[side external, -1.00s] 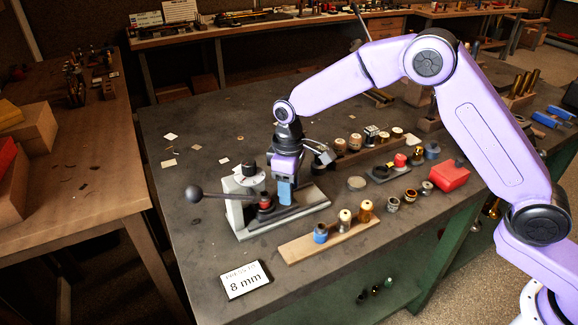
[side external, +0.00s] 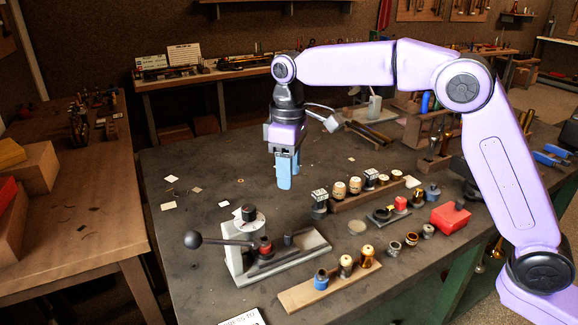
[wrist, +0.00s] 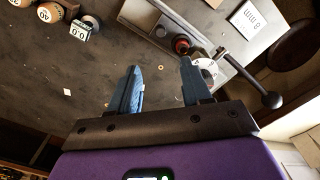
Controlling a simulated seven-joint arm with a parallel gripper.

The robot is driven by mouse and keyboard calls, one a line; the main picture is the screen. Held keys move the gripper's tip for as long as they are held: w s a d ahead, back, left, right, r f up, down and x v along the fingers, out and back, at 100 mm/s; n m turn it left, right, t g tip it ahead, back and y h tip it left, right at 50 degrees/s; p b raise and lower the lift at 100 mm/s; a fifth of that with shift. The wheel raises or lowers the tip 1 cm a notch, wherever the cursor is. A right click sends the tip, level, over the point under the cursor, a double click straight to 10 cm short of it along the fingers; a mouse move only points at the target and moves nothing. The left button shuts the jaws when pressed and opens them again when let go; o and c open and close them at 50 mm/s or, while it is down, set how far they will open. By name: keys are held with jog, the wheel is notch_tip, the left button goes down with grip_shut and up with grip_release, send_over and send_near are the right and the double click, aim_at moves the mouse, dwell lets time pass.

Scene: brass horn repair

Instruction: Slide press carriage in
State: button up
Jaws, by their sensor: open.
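The press (side external: 237,262) stands at the front left of the bench, with a grey base, a white dial (side external: 249,220), a red-topped part (side external: 265,246) and a lever ending in a dark ball (side external: 193,240). Its carriage (side external: 288,243), with a short dark upright post, lies on the rail right of the red part. My gripper (side external: 284,172) hangs above and behind the press, fingers pointing down, clear of it. In the wrist view my gripper (wrist: 160,70) shows its two blue fingers apart with nothing between them. The press (wrist: 190,25) also shows there, partly cut off at the top.
A wooden strip (side external: 300,296) with several small fittings lies in front of the press. A longer rack (side external: 345,200) of labelled pieces and a red block (side external: 450,217) stand to the right. Paper scraps lie on the otherwise clear bench at the left.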

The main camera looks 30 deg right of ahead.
jog(key=shift+r, duration=0.2)
jog(key=shift+d, duration=0.1)
jog(key=c, duration=0.5)
jog(key=d+f+m+g+y, duration=0.1)
jog(key=d+f, duration=0.1)
jog(key=w+d+f+m+g+y, duration=0.1)
jog(key=d+f, duration=0.1)
jog(key=d, duration=0.1)
jog(key=d+f+g+y, duration=0.1)
jog(key=d+f+y, duration=0.1)
jog(key=d+f, duration=0.1)
jog(key=shift+w+m, duration=0.35)
jog(key=shift+m, duration=0.05)
grip_shut()
jog(key=w+d+f+m+y, duration=0.2)
jog(key=d+f+m+y, duration=0.1)
jog(key=d+y, duration=0.3)
jog(key=shift+t+h, duration=0.3)
jog(key=shift+h, duration=0.2)
jog(key=x, duration=0.9)
jog(key=shift+d+f, duration=0.1)
jog(key=a, duration=0.3)
jog(key=shift+s+a+f, duration=0.1)
jog(key=shift+s+f, duration=0.1)
jog(key=shift+s, duration=0.15)
jog(key=shift+s+a, duration=0.15)
jog(key=shift+a, duration=0.4)
